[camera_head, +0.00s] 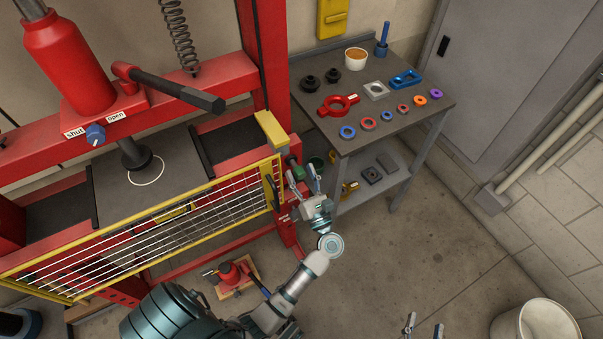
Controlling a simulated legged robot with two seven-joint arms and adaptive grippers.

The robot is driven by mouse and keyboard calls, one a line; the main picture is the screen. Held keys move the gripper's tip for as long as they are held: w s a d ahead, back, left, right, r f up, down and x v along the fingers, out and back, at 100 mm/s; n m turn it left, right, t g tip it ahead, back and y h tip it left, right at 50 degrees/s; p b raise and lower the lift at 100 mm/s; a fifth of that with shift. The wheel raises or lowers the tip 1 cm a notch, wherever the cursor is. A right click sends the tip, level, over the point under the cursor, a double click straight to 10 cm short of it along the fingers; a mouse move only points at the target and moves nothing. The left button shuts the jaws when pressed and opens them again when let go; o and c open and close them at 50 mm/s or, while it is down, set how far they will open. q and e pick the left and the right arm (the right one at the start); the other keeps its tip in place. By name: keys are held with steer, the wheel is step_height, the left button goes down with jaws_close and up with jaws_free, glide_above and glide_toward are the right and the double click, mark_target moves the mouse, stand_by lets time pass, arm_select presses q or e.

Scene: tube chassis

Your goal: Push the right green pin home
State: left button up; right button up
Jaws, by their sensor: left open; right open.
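The right green pin (291,160) sits at the right end of the red press frame, just below a yellow block. It is small here, and I cannot tell how far in it sits. My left gripper (304,175) is open, with its fingers pointing up the picture, close to the pin and slightly right of and below it. I cannot tell whether a finger touches the pin. My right gripper (424,325) shows only its two parted fingertips at the bottom edge. It is open, empty and far from the pin.
The yellow mesh guard (160,235) spans the press front, left of my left gripper. A grey workbench (420,125) with rings and tools stands to the right. A white bucket (540,322) stands at bottom right. Open floor lies between.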

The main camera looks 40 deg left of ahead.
arm_select(q)
steer(key=v, duration=1.1)
steer(key=shift+d+f, duration=0.15)
steer(key=shift+d, duration=0.15)
steer(key=shift+s, duration=0.15)
